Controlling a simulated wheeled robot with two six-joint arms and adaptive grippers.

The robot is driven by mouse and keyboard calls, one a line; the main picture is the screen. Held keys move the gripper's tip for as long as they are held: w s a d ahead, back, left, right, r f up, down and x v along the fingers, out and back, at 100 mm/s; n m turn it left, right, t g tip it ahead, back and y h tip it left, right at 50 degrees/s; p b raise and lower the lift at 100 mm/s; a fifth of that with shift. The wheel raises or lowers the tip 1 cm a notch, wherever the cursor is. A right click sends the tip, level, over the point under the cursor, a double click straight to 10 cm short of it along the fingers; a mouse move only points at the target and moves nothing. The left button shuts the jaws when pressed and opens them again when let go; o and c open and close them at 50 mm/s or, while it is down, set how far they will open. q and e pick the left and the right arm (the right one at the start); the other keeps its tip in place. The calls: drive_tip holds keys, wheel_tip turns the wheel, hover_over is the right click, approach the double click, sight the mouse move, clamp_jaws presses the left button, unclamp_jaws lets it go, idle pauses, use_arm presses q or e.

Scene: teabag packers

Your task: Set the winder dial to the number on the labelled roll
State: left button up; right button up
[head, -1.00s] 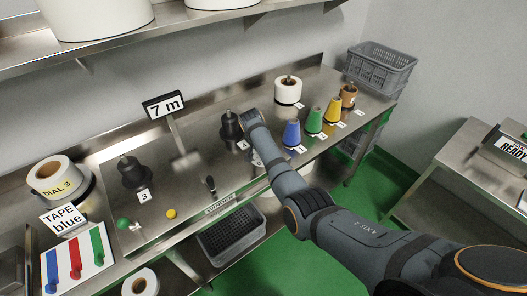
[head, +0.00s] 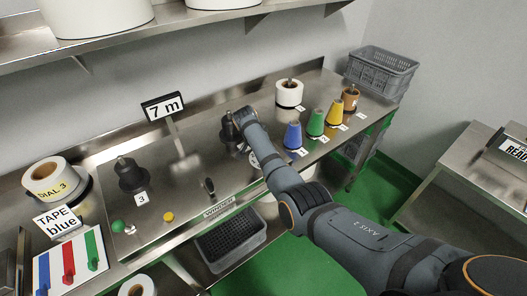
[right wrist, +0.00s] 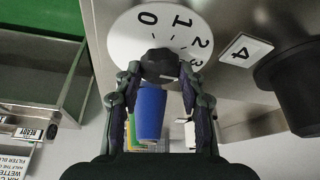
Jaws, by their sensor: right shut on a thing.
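The labelled roll (head: 47,180), a white tape roll marked "DIAL 3", lies at the far left of the bench in the head view. The winder dial (right wrist: 120,38) is a white disc in the right wrist view, with 0, 1, 2 and 3 readable. Its dark knob (right wrist: 158,64) sits at the disc's middle. My right gripper (right wrist: 160,74) is shut on the knob, a fingertip on each side. I cannot make out which number the knob points to. In the head view my right arm hides most of the dial. My left gripper is not in view.
A dark spindle (head: 132,175) tagged 3 and another spindle (head: 229,128) stand on the bench, the latter close to my right wrist. Blue (head: 293,136), green, yellow and brown cones stand to the right. A "7 m" sign (head: 163,107) stands behind.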

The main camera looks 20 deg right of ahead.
drive_tip(key=o, duration=1.2)
drive_tip(key=shift+a+r, duration=0.1)
drive_tip(key=shift+r, duration=0.2)
drive_tip(key=v, duration=1.1)
drive_tip(key=shift+s+r, duration=0.1)
drive_tip(key=shift+r, duration=0.05)
